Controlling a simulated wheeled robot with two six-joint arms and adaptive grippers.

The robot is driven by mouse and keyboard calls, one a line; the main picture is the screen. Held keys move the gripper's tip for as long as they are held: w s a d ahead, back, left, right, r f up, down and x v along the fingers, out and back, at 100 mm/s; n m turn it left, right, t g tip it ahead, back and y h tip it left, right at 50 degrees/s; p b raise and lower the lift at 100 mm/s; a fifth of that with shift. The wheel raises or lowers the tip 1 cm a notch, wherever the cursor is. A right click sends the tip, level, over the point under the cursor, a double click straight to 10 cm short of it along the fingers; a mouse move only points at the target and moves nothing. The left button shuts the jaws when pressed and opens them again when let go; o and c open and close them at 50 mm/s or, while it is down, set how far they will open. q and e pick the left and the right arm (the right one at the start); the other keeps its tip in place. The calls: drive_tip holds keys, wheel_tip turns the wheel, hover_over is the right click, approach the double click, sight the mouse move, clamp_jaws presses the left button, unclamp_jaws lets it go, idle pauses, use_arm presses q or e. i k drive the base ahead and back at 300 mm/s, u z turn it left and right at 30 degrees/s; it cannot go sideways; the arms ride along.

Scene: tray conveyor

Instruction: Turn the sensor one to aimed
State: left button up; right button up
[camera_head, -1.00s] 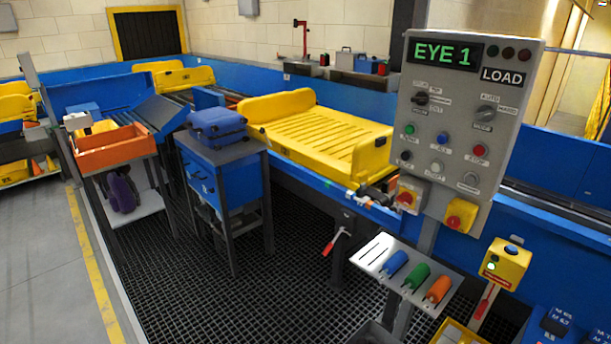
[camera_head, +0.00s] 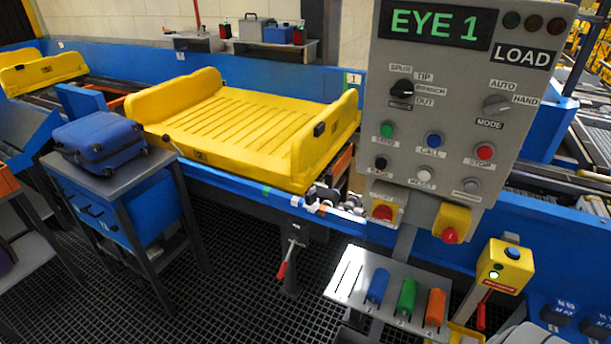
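The grey control panel (camera_head: 455,150) stands upright at the right, and its display (camera_head: 436,24) reads "EYE 1" in green. A small tag marked "1" (camera_head: 353,79) is on the far blue rail. Neither of my grippers is in view.
A yellow tray (camera_head: 235,115) lies on the conveyor. A blue suitcase (camera_head: 98,140) rests on a stand at left. Blue, green and orange handles sit in a grey rack (camera_head: 348,280) below the panel. A yellow button box (camera_head: 505,265) stands right. Dark grating floor (camera_head: 225,285) is clear.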

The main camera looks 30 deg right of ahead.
sight(311, 197)
drive_tip(key=z, duration=0.5)
drive_tip(key=i, duration=0.8)
drive_tip(key=z, duration=0.85)
